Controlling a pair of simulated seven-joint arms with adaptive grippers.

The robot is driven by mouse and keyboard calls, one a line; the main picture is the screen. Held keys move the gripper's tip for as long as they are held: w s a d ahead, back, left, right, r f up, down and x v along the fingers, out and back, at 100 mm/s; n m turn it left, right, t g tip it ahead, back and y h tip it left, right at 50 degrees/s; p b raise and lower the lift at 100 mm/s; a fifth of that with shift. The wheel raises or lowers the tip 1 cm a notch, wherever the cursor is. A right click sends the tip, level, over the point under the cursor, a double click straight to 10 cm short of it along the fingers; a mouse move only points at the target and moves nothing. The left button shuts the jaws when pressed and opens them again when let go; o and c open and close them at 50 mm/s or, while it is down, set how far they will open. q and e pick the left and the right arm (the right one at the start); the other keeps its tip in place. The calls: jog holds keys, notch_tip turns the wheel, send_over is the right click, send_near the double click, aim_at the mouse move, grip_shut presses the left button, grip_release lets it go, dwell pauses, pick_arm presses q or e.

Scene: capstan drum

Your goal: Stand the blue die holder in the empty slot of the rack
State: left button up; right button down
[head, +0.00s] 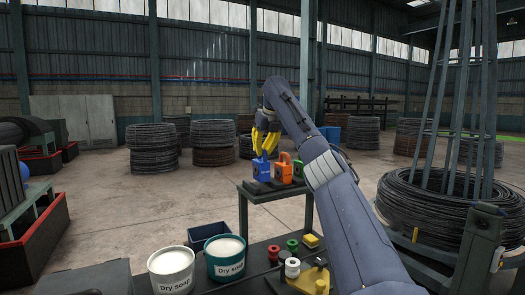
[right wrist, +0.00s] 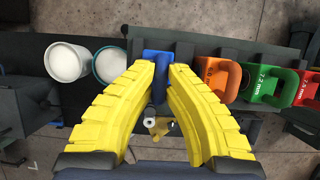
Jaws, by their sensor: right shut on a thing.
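My right gripper (head: 265,143) has yellow fingers and is shut on the blue die holder (head: 261,170). The holder is upright at the rack (head: 254,187), left of the orange holder (head: 283,171). In the right wrist view, the blue holder (right wrist: 157,64) shows between the fingertips, which hide its sides. I cannot tell whether its base is down in a slot or just above the rack. A green holder (head: 298,170) stands right of the orange one; the right wrist view also shows a red holder (right wrist: 308,92). My left gripper is not in view.
The rack sits on a small dark table (head: 275,196). Wire coils stand on the floor behind.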

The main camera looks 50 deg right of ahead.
jog(key=shift+f, duration=1.15)
dwell(0.8)
jog(key=c, duration=0.9)
grip_release()
jog(key=shift+o, duration=0.2)
jog(key=shift+r, duration=2.95)
